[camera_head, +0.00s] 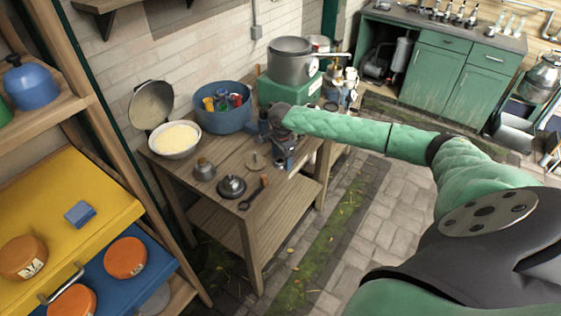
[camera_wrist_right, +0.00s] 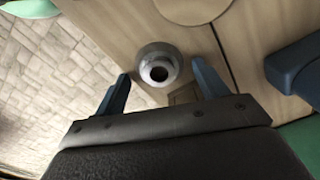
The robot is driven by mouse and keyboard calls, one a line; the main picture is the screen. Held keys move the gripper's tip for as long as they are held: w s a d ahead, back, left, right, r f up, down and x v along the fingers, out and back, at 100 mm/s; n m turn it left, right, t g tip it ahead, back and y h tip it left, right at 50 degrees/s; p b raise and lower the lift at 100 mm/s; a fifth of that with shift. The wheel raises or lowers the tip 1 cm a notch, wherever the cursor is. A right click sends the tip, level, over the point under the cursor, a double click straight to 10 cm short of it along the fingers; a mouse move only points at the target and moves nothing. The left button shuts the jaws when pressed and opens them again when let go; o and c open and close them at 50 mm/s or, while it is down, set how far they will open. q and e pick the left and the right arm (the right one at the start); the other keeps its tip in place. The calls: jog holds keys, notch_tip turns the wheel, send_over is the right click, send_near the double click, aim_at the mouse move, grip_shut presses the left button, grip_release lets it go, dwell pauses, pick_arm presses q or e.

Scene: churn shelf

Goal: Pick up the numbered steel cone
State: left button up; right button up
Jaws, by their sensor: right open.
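A small grey steel piece (camera_wrist_right: 157,64), round with a dark hole in its top, stands on the wooden table (camera_wrist_right: 110,22). It looks like the steel cone, but I cannot read a number on it. My right gripper (camera_wrist_right: 160,76) is open, with one blue finger on each side of the piece and gaps showing. In the head view the right gripper (camera_head: 276,140) is over the table's right part and largely hides what is beneath it. My left gripper is not in view.
On the table (camera_head: 222,206) stand a blue tub (camera_head: 222,119), a bowl of pale grain (camera_head: 175,139), small metal pieces (camera_head: 204,170) (camera_head: 232,186) and a green box (camera_head: 283,92) under a steel pot. A shelf with a yellow tray (camera_head: 100,190) is at left. The paved floor at right is clear.

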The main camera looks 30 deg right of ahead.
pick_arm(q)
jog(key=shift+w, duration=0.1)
pick_arm(e)
jog(key=c, duration=1.1)
jog(key=shift+r+b, duration=0.15)
jog(key=shift+b, duration=0.15)
jog(key=shift+c, duration=1.3)
notch_tip(320, 180, up, 3)
jog(key=shift+r+b, duration=0.1)
jog(key=shift+b, duration=0.85)
grip_shut()
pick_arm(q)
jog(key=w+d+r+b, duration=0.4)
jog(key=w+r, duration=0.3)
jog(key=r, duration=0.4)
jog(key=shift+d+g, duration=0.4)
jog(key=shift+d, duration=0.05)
pick_arm(e)
jog(key=s+d+r, duration=0.5)
jog(key=d+r, duration=0.2)
jog(key=d, duration=0.3)
jog(key=shift+d+r, duration=0.25)
jog(key=shift+d, duration=0.05)
